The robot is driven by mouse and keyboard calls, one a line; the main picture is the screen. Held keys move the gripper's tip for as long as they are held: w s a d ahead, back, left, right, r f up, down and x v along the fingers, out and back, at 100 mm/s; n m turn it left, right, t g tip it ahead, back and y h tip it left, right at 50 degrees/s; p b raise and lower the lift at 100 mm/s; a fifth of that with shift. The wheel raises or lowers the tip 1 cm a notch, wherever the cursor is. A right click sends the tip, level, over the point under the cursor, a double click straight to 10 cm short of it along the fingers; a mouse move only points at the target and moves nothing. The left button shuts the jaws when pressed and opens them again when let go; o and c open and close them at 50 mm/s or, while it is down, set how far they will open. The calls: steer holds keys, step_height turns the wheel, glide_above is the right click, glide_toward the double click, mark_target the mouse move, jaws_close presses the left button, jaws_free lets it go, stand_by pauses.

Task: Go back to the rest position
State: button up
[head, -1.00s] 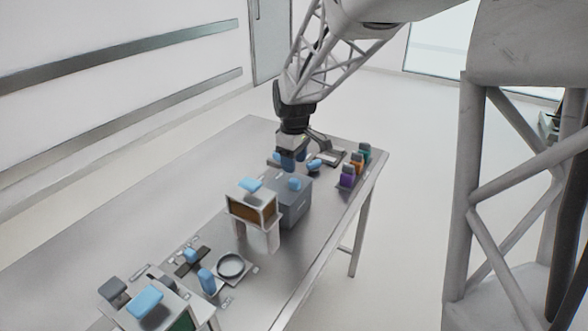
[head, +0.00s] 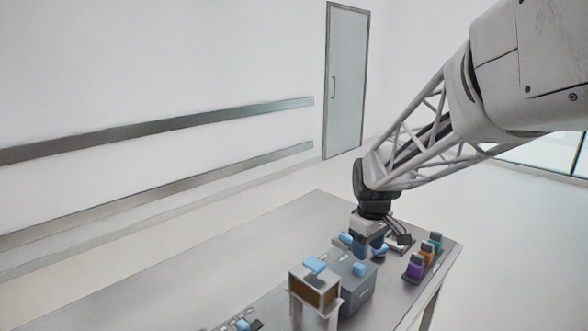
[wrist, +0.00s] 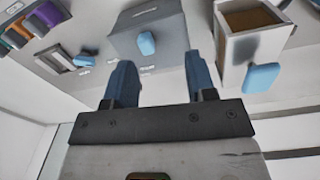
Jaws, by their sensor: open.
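My gripper (head: 371,248) is above the metal table (head: 262,255), just behind the grey box. In the wrist view my gripper (wrist: 161,85) shows two blue fingers spread apart with nothing between them. The grey box (wrist: 180,28) with a blue handle (wrist: 146,43) lies beyond the fingertips. In the head view the grey box (head: 357,290) has a blue knob on top. My gripper partly hides what stands behind it.
The table's far left is clear.

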steer(key=s+r+m+t, duration=0.2)
steer(key=s+m, duration=0.5)
steer(key=s, duration=2.2)
steer(key=shift+r+m, duration=0.4)
steer(key=shift+r, duration=0.25)
steer(key=shift+o, duration=0.2)
steer(key=shift+w+a, duration=0.1)
